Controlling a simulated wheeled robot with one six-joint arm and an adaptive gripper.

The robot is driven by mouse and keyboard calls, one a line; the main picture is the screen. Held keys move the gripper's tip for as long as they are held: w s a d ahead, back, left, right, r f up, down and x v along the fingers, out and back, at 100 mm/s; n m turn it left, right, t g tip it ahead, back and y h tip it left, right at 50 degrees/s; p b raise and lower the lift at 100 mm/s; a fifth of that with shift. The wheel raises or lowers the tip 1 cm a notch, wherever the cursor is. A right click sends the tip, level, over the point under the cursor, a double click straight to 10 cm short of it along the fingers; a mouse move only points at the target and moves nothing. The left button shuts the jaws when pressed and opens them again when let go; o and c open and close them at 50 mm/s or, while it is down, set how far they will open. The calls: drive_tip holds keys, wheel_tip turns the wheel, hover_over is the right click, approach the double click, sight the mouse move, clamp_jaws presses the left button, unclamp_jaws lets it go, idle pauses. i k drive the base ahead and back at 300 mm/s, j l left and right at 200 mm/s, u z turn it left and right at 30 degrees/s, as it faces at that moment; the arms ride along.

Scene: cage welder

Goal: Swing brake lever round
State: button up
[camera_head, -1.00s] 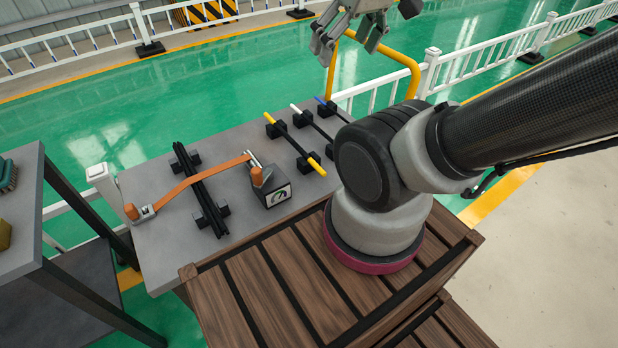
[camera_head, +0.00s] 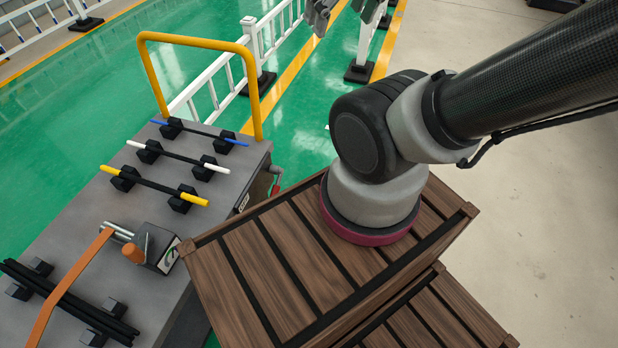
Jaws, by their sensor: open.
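A small red lever (camera_head: 275,187) hangs below a grey fitting (camera_head: 276,171) at the right end of the grey table (camera_head: 232,180) in the head view. It looks like the brake lever, though it is small and its lower part is unclear. My gripper (camera_head: 345,17) is at the top edge, partly cut off by the picture. Its fingers are apart with nothing between them. It is well above and right of the red lever in the picture, not touching it.
A yellow tube handle (camera_head: 199,42) rises at the table's far end. Rods on black blocks, an orange arm (camera_head: 70,283) and a gauge box (camera_head: 160,252) are on the table. White railings (camera_head: 267,37) stand beyond. Green floor between table and railing is clear.

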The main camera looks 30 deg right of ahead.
sight(276, 169)
drive_tip(key=z, duration=0.2)
drive_tip(key=k+j+z, duration=0.4)
drive_tip(key=k+j, duration=0.4)
drive_tip(key=k, duration=0.15)
drive_tip(key=i, duration=0.45)
